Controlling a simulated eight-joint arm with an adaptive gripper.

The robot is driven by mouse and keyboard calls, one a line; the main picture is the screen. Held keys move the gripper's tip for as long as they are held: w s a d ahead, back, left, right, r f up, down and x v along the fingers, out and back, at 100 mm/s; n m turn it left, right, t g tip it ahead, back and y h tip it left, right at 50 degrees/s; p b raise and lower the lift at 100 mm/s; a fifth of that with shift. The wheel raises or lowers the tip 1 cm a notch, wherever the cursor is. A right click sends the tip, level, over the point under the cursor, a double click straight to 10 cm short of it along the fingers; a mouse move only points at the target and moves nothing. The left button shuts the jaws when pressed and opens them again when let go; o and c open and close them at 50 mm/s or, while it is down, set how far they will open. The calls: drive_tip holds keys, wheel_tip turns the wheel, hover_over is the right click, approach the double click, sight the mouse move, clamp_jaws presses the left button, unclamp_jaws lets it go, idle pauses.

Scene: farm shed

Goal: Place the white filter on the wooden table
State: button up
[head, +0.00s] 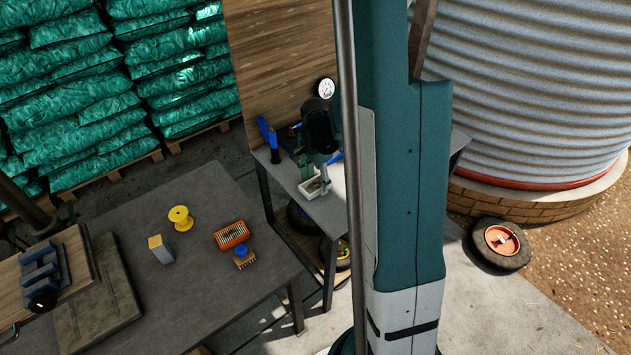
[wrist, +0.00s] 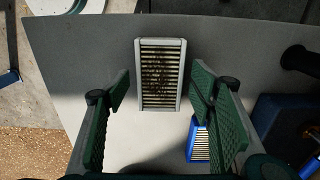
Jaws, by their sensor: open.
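The white filter (wrist: 141,92) has a pale frame, cream slats and dark dirt on its middle. It lies on a grey metal bench (wrist: 85,60). In the wrist view my gripper (wrist: 159,88) is open, with one green finger on each side of the filter and gaps between. In the head view my gripper (head: 314,170) hangs just above a small white piece (head: 312,188), which looks like this filter. A wood-topped surface (head: 82,262) stands at the left, bearing a blue-grey vise (head: 40,277).
A blue-framed filter (wrist: 190,140) lies close to my right finger. A blue-handled tool (head: 268,138) stands on the bench. The dark table (head: 205,300) holds a yellow spool (head: 180,217), a small block (head: 160,249), an orange filter (head: 231,235) and a brush (head: 243,260); its front is clear.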

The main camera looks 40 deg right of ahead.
sight(314, 185)
wheel_tip(314, 185, up, 12)
drive_tip(key=p, duration=0.1)
drive_tip(key=shift+p, duration=0.35)
idle(0.4)
idle(0.5)
drive_tip(key=s+a+r+n+t, duration=0.2)
drive_tip(key=s+a+r+n, duration=0.15)
drive_tip(key=a+r, duration=0.35)
drive_tip(key=s+a+r+n+t, duration=0.1)
drive_tip(key=s+a+r+n, duration=0.1)
drive_tip(key=a+r+n, duration=0.4)
drive_tip(key=s+a+r+n+t, duration=0.2)
drive_tip(key=s+a+r+n, duration=0.1)
drive_tip(key=a, duration=0.4)
drive_tip(key=s+a+r+n+t, duration=0.2)
drive_tip(key=s+a+r+n, duration=0.1)
drive_tip(key=s+a+n, duration=0.2)
drive_tip(key=s+a, duration=0.2)
drive_tip(key=s, duration=0.1)
drive_tip(key=shift+a+r, duration=0.25)
drive_tip(key=shift+r, duration=0.05)
